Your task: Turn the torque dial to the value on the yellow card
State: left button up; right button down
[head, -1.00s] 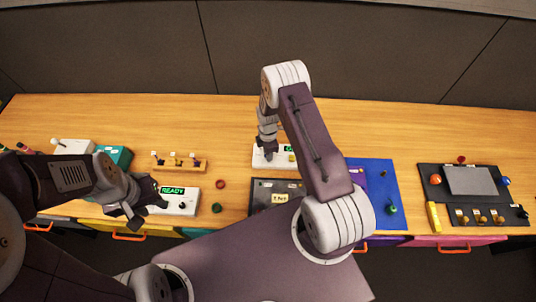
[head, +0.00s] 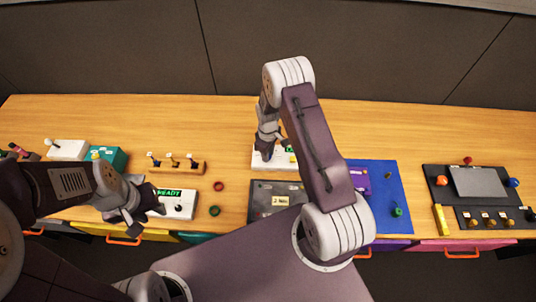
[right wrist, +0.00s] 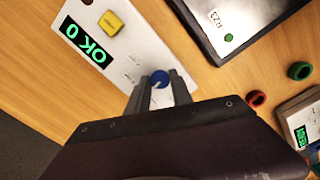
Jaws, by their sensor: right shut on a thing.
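A blue dial (right wrist: 159,78) sits on a white panel (right wrist: 125,55) in the right wrist view. My left gripper (head: 148,212) looks open beside the READY box (head: 180,205).
Red (head: 219,186) and green (head: 214,211) rings lie between the READY box and the dark panel (head: 262,190). A switch rack (head: 190,168) stands behind the READY box. A blue mat (head: 385,180) and a black panel (head: 440,185) lie right. The back table strip is clear.

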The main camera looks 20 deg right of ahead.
jog(key=shift+w+r+m, duration=0.2)
jog(key=shift+w+m, duration=0.05)
jog(key=shift+m, duration=0.45)
jog(key=c, duration=1.2)
grip_release()
jog(key=shift+o, duration=0.3)
jog(key=shift+s, duration=0.15)
jog(key=shift+f, duration=0.1)
jog(key=shift+r+b, duration=0.3)
jog(key=shift+r, duration=0.15)
notch_tip(320, 180, up, 8)
jog(key=b, duration=0.1)
jog(key=shift+r, duration=0.1)
jog(key=shift+a, duration=0.1)
